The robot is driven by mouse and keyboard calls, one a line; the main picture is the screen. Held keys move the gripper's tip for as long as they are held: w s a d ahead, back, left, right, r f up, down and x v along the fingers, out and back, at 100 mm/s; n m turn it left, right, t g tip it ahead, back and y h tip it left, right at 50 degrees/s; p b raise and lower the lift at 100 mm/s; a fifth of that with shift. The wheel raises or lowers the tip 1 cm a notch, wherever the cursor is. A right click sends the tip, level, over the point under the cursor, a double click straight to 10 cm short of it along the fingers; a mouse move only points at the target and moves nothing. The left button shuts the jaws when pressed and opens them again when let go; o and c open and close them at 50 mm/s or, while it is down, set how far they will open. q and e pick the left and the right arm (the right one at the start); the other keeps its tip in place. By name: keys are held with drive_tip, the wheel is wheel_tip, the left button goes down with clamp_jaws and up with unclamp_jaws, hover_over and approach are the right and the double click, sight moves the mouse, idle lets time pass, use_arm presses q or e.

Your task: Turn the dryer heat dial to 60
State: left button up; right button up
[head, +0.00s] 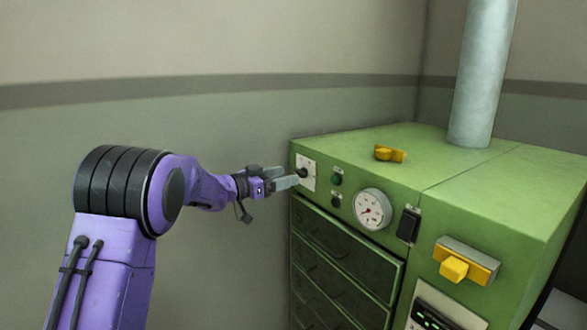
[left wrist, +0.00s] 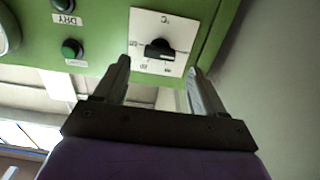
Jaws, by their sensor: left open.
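The heat dial is a black knob (head: 303,173) on a white square plate at the upper left of the green dryer's front in the head view. In the left wrist view the knob (left wrist: 160,49) sits on its white plate (left wrist: 143,22), marked °C, which appears upside down; the scale numbers are too small to read surely. My left gripper (head: 290,180) is at the plate, its purple arm coming from the left. In the left wrist view its two fingers (left wrist: 158,72) are open, one on each side of the knob. I cannot tell whether they touch it. My right gripper is not in view.
The green dryer (head: 480,190) also carries a round gauge (head: 372,209), a green button (head: 337,180), a black switch (head: 408,225) and a yellow handle (head: 455,268). A yellow item (head: 389,154) lies on top, near a pipe (head: 483,75). The wall left is bare.

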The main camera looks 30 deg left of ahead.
sight(301, 173)
use_arm(q)
drive_tip(key=x, duration=0.2)
drive_tip(key=shift+w+d+r+p, duration=0.15)
drive_tip(key=shift+w+p, duration=0.15)
drive_tip(key=shift+p, duration=0.1)
drive_tip(key=shift+w+d, duration=0.2)
drive_tip(key=shift+w, duration=0.25)
drive_tip(key=c, duration=1.1)
drive_tip(key=shift+o, duration=0.2)
drive_tip(key=shift+f+m+b, duration=0.3)
drive_tip(key=shift+m+b, duration=4.8)
drive_tip(key=shift+m, duration=0.9)
drive_tip(key=shift+f+m+b, duration=0.25)
drive_tip(key=shift+m+b, duration=4.8)
drive_tip(key=shift+m, duration=0.95)
drive_tip(key=shift+f+m+b, duration=0.3)
drive_tip(key=shift+m+b, duration=4.8)
drive_tip(key=shift+m, duration=0.9)
